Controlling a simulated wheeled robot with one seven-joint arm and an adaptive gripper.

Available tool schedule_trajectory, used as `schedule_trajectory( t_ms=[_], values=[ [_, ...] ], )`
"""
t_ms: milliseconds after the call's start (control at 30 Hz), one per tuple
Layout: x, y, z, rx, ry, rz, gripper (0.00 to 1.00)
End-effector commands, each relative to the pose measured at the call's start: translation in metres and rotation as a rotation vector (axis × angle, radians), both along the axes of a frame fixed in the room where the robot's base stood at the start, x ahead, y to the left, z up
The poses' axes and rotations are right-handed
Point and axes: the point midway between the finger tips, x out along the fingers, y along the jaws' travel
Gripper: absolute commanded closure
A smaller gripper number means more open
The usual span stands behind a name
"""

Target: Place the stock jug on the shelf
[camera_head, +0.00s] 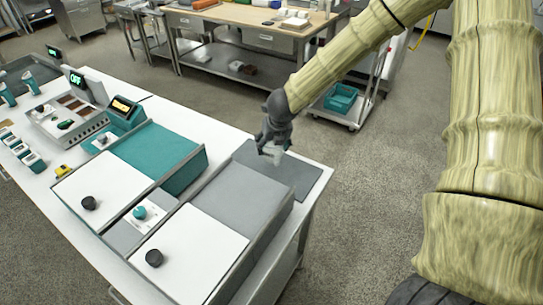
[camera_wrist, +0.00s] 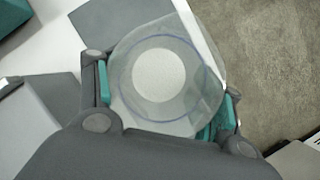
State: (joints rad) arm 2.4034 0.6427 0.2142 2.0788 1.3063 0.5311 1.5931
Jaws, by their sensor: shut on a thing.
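My gripper (camera_head: 271,141) is over the right end of the near white table. In the wrist view, its teal-padded fingers (camera_wrist: 166,98) are closed on either side of a clear, round jug (camera_wrist: 160,75). The jug has a wide rim and a pale round bottom. In the head view, only a small pale part of the jug (camera_head: 272,153) shows below the gripper. I cannot tell whether it touches the dark grey mat (camera_head: 302,176) beneath. A metal bench at the back has a lower shelf (camera_head: 215,62) with a few small items on it.
The white table (camera_head: 180,117) holds a teal-topped machine (camera_head: 160,158) and a grey-topped machine (camera_head: 245,195), close left of my gripper. A trolley (camera_head: 345,112) with a teal crate (camera_head: 341,98) stands behind. Open floor (camera_head: 370,185) lies right of the table.

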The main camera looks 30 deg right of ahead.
Motion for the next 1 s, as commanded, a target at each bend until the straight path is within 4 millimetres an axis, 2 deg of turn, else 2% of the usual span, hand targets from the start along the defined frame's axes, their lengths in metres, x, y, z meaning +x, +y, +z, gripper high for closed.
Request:
schedule_trajectory(
  t_ms=[167, 500, 967, 1000],
  values=[
    [0.000, 0.000, -0.009, 0.000, -0.001, -0.001, 0.62],
    [0.000, 0.000, -0.043, 0.001, 0.001, -0.001, 0.62],
    [0.000, 0.000, -0.050, 0.001, -0.001, -0.001, 0.62],
    [0.000, 0.000, -0.049, 0.001, -0.001, 0.000, 0.26]
  ],
)
